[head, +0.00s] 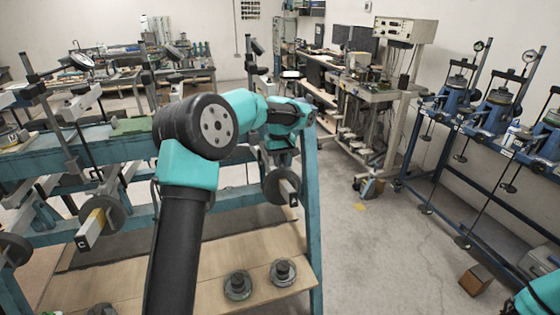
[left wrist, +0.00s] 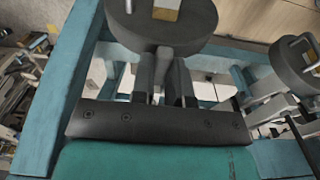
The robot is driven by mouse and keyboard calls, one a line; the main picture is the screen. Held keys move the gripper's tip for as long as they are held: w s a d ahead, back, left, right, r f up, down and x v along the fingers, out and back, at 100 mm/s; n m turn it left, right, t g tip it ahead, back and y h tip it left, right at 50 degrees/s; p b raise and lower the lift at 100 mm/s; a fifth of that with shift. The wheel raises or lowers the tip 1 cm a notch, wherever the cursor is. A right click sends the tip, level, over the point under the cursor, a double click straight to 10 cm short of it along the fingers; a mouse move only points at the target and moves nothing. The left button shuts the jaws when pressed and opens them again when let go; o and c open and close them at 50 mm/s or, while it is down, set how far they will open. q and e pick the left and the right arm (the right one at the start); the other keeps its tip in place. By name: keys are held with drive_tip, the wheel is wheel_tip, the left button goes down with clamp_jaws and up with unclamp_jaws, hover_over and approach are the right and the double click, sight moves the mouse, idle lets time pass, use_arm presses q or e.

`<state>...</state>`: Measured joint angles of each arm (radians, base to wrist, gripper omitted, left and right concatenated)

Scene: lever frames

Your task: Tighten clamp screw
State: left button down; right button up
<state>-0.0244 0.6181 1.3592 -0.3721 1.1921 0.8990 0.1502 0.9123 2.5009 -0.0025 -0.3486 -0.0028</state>
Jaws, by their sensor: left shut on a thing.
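My left arm reaches across the teal lever frame (head: 312,215) to its right end in the head view. The fingers are hard to make out there, behind my wrist. In the left wrist view my left gripper (left wrist: 164,88) is shut on a small grey piece (left wrist: 163,60), apparently the clamp screw. The piece sits at the near edge of a round dark weight (left wrist: 160,22). That weight shows in the head view (head: 282,186) below my wrist. The gripped end of the screw is mostly hidden between the fingers.
A second round weight (left wrist: 285,68) hangs to the right in the left wrist view. Two loose dark weights (head: 238,284) (head: 283,271) lie on the wooden board (head: 200,278). Blue presses (head: 497,108) stand at the right. The floor (head: 390,235) between is mostly clear.

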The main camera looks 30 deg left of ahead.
use_arm(q)
drive_tip(key=m, duration=0.4)
drive_tip(key=shift+m+t+h, duration=0.3)
drive_tip(key=shift+h, duration=0.1)
drive_tip(key=m+h, duration=0.1)
drive_tip(key=m, duration=0.3)
drive_tip(key=shift+a, duration=0.15)
drive_tip(key=m+h, duration=0.1)
drive_tip(key=m, duration=0.3)
drive_tip(key=shift+m, duration=0.4)
drive_tip(key=shift+m+h, duration=0.3)
drive_tip(key=shift+m, duration=1.7)
drive_tip(key=c, duration=1.1)
unclamp_jaws()
